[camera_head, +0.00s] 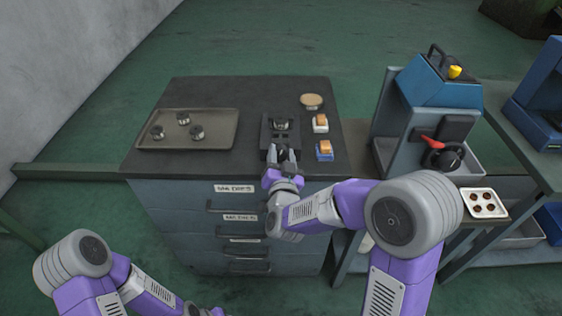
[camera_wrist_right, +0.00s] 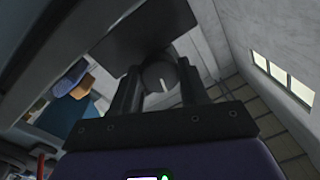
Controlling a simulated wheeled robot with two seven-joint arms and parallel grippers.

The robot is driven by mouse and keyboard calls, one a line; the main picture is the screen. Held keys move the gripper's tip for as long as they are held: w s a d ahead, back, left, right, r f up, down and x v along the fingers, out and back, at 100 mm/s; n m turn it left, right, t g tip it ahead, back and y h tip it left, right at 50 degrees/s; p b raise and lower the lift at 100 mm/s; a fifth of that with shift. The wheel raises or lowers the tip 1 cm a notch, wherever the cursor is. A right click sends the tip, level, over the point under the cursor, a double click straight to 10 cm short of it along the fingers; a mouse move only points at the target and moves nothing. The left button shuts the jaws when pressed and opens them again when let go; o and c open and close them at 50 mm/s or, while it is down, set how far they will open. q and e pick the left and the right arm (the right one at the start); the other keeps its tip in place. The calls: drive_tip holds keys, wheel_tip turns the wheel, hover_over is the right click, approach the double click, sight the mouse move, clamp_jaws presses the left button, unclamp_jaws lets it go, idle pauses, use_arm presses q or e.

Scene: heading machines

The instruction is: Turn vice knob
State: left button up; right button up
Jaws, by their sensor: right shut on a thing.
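The dark vice (camera_head: 268,132) stands on the workbench near its front edge, with a round metal part (camera_head: 282,124) at its jaws. My right gripper (camera_head: 283,158) is at the front of the vice. In the right wrist view, its two fingers (camera_wrist_right: 160,88) are shut on the round grey vice knob (camera_wrist_right: 158,75), which has a light mark on its face. In the head view the knob is hidden by the gripper. My left arm is at the lower left, with its gripper out of the picture.
A tray (camera_head: 222,140) with 3 metal parts lies on the bench's left. Two small boxes with orange tops (camera_head: 320,120) and a round tan disc (camera_head: 312,101) are right of the vice. A blue machine (camera_head: 440,92) and a white tray (camera_head: 484,215) stand further right.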

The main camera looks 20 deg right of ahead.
drive_tip(key=m+b, duration=0.1)
drive_tip(key=m, duration=0.2)
drive_tip(key=shift+f, duration=0.1)
drive_tip(key=m, duration=0.4)
drive_tip(key=shift+m, duration=0.3)
drive_tip(key=m, duration=0.3)
drive_tip(key=shift+m+h, duration=0.4)
drive_tip(key=shift+m, duration=2)
drive_tip(key=o, duration=1)
drive_tip(key=shift+o, duration=0.2)
